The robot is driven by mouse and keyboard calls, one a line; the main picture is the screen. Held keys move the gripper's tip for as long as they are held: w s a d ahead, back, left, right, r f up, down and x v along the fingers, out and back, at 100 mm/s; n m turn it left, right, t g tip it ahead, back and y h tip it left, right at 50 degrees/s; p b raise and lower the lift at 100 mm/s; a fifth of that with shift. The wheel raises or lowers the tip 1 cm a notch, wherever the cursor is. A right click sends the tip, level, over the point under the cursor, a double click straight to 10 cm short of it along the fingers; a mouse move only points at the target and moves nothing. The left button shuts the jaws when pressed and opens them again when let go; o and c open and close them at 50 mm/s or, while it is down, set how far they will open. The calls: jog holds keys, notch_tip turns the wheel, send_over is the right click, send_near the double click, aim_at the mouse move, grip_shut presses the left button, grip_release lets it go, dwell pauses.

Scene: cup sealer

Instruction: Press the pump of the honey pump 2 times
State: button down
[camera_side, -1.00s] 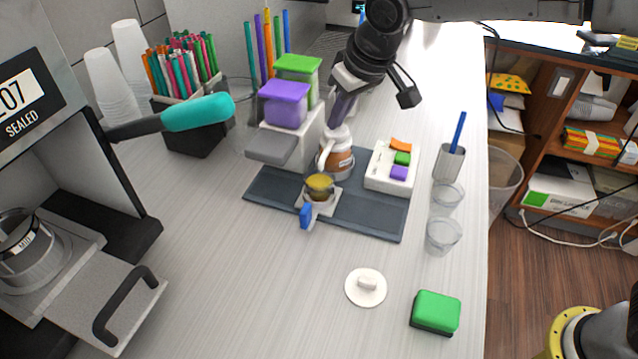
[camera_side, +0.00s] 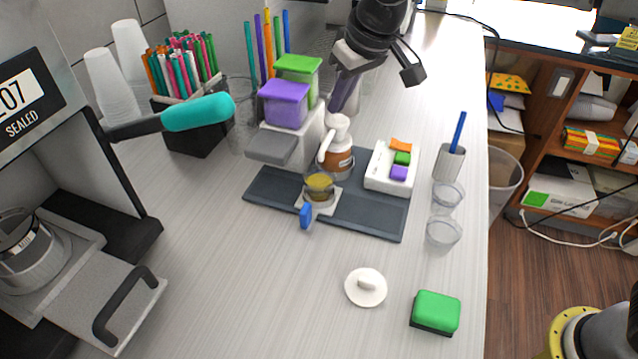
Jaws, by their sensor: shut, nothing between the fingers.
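The honey pump (camera_side: 338,158) is a brown bottle with a white pump head and spout, standing upright on the dark mat (camera_side: 370,214). Its spout points toward the lower left, over a small cup (camera_side: 320,186) with yellow content. My gripper (camera_side: 343,108) is shut and empty, pointing down just above the pump head. I cannot tell whether it touches the head.
A white block with orange, green and purple buttons (camera_side: 391,168) is right of the pump. Purple and green containers (camera_side: 284,103) stand close on the left. Clear cups (camera_side: 443,230), a white lid (camera_side: 366,287) and a green-topped block (camera_side: 435,311) lie to the right and front.

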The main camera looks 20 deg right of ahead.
notch_tip(320, 180, up, 6)
dwell(0.9)
dwell(0.3)
jog(key=s+d+r+m+t, duration=0.2)
jog(key=s+d+r, duration=0.2)
jog(key=d+r, duration=0.5)
jog(key=s+d, duration=0.9)
jog(key=s, duration=0.1)
jog(key=s+d+f, duration=0.2)
jog(key=s+f, duration=0.6)
jog(key=s, duration=0.1)
jog(key=s+d+f+m+h, duration=0.1)
jog(key=s+d+f, duration=0.2)
jog(key=s+f, duration=0.6)
jog(key=shift+s+f+g, duration=0.15)
jog(key=shift+s+g, duration=0.25)
jog(key=shift+s, duration=0.05)
